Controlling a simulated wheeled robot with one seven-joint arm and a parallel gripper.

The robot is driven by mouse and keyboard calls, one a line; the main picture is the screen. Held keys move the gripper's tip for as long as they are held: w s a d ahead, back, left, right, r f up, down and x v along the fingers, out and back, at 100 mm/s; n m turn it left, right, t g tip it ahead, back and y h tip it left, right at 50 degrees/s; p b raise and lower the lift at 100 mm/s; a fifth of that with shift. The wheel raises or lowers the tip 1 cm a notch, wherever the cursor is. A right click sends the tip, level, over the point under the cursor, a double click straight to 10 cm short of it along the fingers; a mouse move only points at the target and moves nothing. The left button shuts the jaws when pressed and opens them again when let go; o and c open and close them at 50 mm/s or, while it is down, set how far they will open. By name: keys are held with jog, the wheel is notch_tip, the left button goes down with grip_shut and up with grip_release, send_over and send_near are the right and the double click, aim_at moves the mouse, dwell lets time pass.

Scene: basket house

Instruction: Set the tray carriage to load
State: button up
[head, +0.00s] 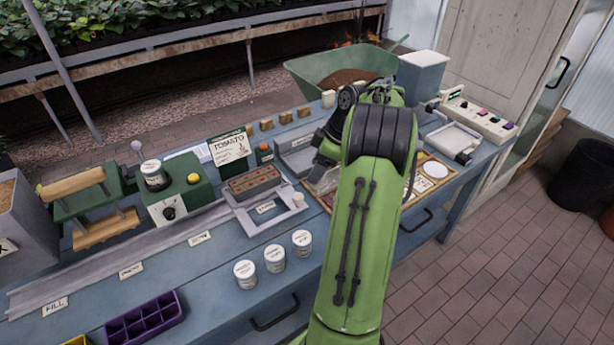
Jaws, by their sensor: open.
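The tray carriage (272,214) is a light grey metal piece at the right end of a long grey rail (120,262) on the blue bench. It bears a tray (255,182) of brown soil cells and has a pale knob (298,199) at its right. White labels stand along the rail's front; the leftmost reads FILL (55,306), and the others are too small to read surely. My gripper (322,163) is right of the carriage, apart from the knob, open and largely hidden by my green arm.
Several white pots (274,259) stand in front of the carriage. A green machine (178,196) with a knob and a green press (90,205) stand behind the rail. A purple cell tray (145,319) lies at the front left. A button panel (478,117) is at the far right.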

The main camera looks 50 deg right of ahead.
jog(key=p+v, duration=0.1)
jog(key=v, duration=0.3)
jog(key=shift+s+r, duration=0.1)
jog(key=shift+r, duration=0.15)
jog(key=w+a+r+m, duration=0.1)
jog(key=a+r, duration=0.3)
jog(key=a, duration=0.4)
jog(key=w+a+r+h+p, duration=0.1)
jog(key=a+r, duration=0.2)
jog(key=a, duration=0.4)
jog(key=w+a+r+m, duration=0.1)
jog(key=a+r, duration=0.3)
jog(key=a, duration=0.4)
jog(key=s+a+f+m+t+h+p, duration=0.1)
jog(key=s+a+f+m, duration=0.1)
jog(key=s+a, duration=1)
jog(key=s+m, duration=0.1)
jog(key=s, duration=0.2)
jog(key=shift+s+a+m+t, duration=0.25)
jog(key=shift+a+m+t, duration=0.05)
jog(key=shift+t, duration=0.1)
